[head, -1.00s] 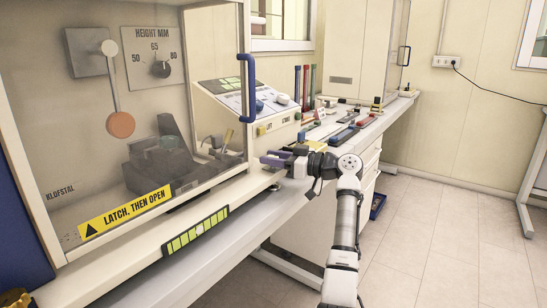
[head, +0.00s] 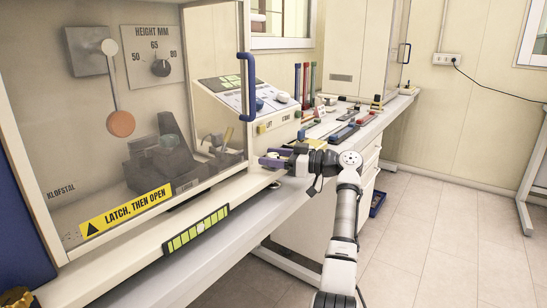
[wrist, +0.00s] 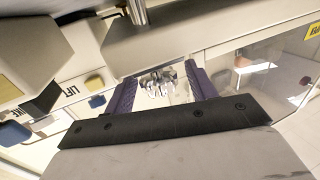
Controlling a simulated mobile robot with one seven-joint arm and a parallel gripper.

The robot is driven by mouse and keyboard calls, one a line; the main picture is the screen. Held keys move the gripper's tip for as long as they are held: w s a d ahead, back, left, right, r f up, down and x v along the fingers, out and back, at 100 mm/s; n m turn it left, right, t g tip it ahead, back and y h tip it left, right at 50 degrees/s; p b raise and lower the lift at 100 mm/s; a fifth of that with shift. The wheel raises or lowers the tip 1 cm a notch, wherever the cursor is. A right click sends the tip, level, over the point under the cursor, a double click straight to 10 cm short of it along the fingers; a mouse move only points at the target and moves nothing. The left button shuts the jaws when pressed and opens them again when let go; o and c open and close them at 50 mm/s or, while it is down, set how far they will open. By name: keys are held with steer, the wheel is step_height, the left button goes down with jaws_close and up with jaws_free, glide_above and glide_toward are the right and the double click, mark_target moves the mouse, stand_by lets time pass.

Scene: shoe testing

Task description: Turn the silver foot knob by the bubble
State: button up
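A silver lobed knob (wrist: 157,82) shows in the wrist view, between the two purple fingers of my gripper (wrist: 162,78). The fingers stand apart, with a narrow gap visible on each side of the knob, so the gripper looks open around it. Contact is not clear. In the head view my gripper (head: 274,160) is at the right front corner of the cabinet, at the bench edge. The knob cannot be made out clearly there. A green-celled strip with a pale round spot (head: 200,227) lies on the cabinet's front edge; I cannot tell whether this is the bubble.
The clear-fronted cabinet (head: 60,150) with a blue handle (head: 247,88) stands to the left. A control panel (head: 240,95) and a labelled row of buttons (head: 262,128) are just behind my gripper. Tools lie along the bench further back. Floor at right is clear.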

steer(key=b+v, duration=0.1)
steer(key=v, duration=1.3)
steer(key=shift+b, duration=0.3)
